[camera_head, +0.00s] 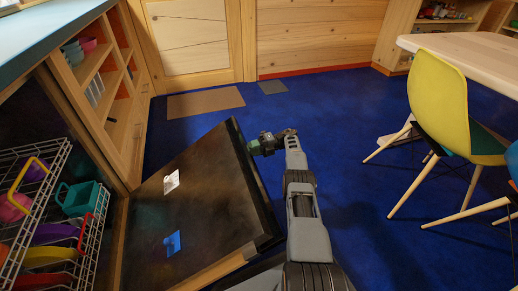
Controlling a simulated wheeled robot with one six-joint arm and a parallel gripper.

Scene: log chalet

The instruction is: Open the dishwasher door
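The dishwasher door (195,195) is lowered a long way, with its dark inner face showing and a light wooden edge along the near side. The dishwasher's opening is at the left, with a wire rack (62,215) of colourful dishes inside. My gripper (262,145) is at the door's outer edge, near its far corner, at the right of the panel. It looks very close to the edge, but I cannot tell whether it touches. The fingers are small and partly hidden, so their opening is unclear.
Open shelves (95,70) and a blue countertop (40,30) stand at the left. A yellow chair (440,95) and a wooden table (470,55) are at the right. The blue floor (330,110) between door and chair is clear.

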